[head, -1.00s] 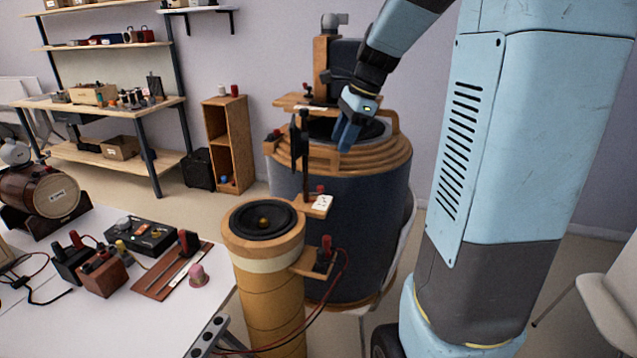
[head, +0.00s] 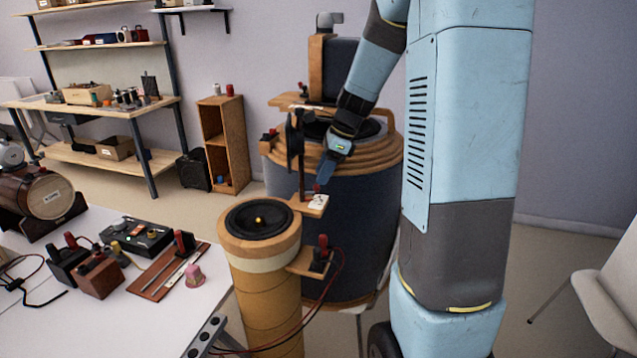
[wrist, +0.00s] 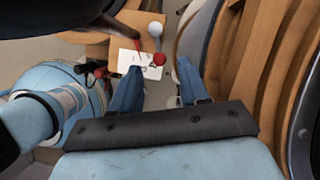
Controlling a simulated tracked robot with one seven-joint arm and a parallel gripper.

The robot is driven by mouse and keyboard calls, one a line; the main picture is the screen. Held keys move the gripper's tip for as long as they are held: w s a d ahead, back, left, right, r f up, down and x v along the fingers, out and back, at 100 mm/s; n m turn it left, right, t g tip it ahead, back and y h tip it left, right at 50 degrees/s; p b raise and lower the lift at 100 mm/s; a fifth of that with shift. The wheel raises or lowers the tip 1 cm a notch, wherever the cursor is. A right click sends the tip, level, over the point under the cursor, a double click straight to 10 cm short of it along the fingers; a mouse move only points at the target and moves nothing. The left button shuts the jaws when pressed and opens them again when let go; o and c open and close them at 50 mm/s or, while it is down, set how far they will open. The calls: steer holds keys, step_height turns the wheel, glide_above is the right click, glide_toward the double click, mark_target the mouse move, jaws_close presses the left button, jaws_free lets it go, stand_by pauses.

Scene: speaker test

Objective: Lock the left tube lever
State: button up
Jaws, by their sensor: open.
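The tan tube (head: 258,295) stands upright beside the table, with a black speaker cone (head: 258,220) on top. A wooden bracket at its upper right holds a white card (head: 318,202) and a small red knob (head: 317,188). A lower bracket carries a red-handled lever (head: 323,243). Which part is the named left lever is unclear. My gripper (head: 324,178) is open just above the card. In the wrist view, the card (wrist: 145,66), a red ball (wrist: 158,59) and a pale ball (wrist: 155,30) lie beyond my fingers (wrist: 160,88). Nothing is seen between the fingers.
A large dark drum (head: 350,240) with a wooden rim stands right behind the tube, close to my gripper. A dark upright post (head: 301,150) rises beside it. Red and black wires hang at the lower bracket. The white table (head: 110,325) at left holds several devices.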

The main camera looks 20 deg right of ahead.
steer(key=shift+x, duration=1.95)
jaws_close()
